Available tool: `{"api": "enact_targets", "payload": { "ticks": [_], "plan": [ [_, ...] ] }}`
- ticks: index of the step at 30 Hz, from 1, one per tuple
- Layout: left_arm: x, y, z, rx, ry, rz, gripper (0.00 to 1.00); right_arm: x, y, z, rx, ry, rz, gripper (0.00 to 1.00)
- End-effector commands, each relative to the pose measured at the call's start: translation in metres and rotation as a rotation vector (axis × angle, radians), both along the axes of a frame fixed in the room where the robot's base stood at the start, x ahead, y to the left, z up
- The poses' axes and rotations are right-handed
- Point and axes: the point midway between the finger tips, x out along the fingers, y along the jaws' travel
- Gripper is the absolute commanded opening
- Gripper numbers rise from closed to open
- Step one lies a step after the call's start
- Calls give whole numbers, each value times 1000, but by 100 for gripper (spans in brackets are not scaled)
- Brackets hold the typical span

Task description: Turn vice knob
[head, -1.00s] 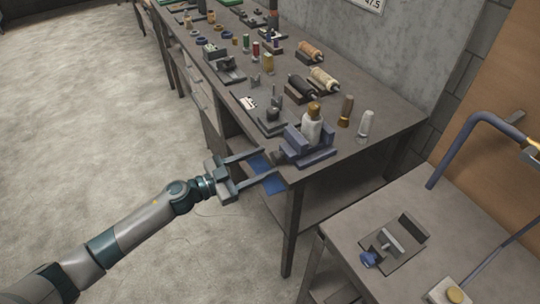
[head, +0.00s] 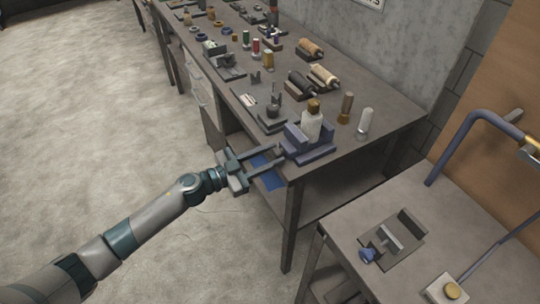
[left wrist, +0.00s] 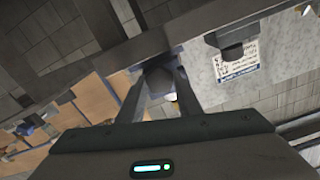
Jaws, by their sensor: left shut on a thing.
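The blue-grey vice (head: 311,152) stands at the near corner of the long workbench, with a pale bottle with a brown cap (head: 312,121) between its jaws. Its grey knob (head: 279,151) sticks out on the left side, past the bench edge. My left gripper (head: 276,158) reaches in from the left and is shut on the knob, with one finger on each side. In the left wrist view the knob (left wrist: 160,82) shows as a dark faceted block between the two fingertips. My right gripper is in neither view.
A second table (head: 400,215) at the lower right carries a small vice with a blue knob (head: 367,254). Several spools, bottles and tools crowd the bench (head: 375,125) behind the vice. The floor (head: 90,110) on the left is clear.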

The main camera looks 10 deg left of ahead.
Motion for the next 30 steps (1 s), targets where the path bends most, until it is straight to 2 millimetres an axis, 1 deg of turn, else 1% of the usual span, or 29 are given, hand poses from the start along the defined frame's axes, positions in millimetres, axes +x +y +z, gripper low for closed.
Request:
{"api": "enact_targets", "payload": {
  "ticks": [5,11,30],
  "plan": [
    [0,0,0,14,-19,0,9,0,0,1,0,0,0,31],
    [0,0,0,61,-84,0,9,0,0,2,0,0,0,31],
    [-1,-1,-1,317,-436,-1,9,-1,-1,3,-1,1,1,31]
  ]
}}
